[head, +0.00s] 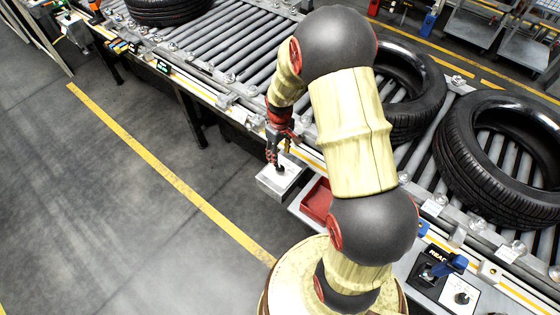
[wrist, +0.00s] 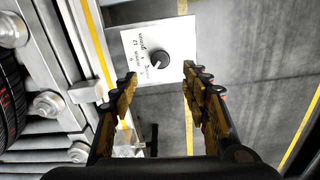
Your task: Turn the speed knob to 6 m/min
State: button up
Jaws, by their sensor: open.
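The speed knob (wrist: 159,60) is a round black dial on a pale box face (wrist: 135,45) with printed numbers and small lettering around it. A short light mark shows on the knob's lower left in the wrist view; the value it points at is too small to read surely. My gripper (wrist: 159,78) is open, with one finger on each side of the line towards the knob, and nothing is between the fingers. In the head view my gripper (head: 279,155) points down just over the box (head: 280,184), and it partly hides the knob. I cannot tell any contact.
The roller conveyor (head: 225,50) runs along the box's far side, carrying several black tyres (head: 505,160). A red tray (head: 318,200) sits right of the box. Another panel with a knob (head: 462,298) is at lower right. The floor to the left is clear.

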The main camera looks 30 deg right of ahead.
jog(key=shift+r, duration=1.45)
jog(key=s+a+r+m+t+b, duration=0.1)
jog(key=s+a+r+b, duration=0.3)
jog(key=s+r, duration=0.6)
jog(key=s+a+r+m+t+b, duration=0.1)
jog(key=s+a+r+t+b, duration=0.3)
jog(key=s+a+r, duration=0.5)
notch_tip(320, 180, up, 3)
jog(key=shift+s+a+r+m+t+b, duration=0.15)
jog(key=shift+s+a+m+t+b, duration=0.2)
jog(key=shift+s, duration=0.3)
jog(key=shift+c, duration=1.1)
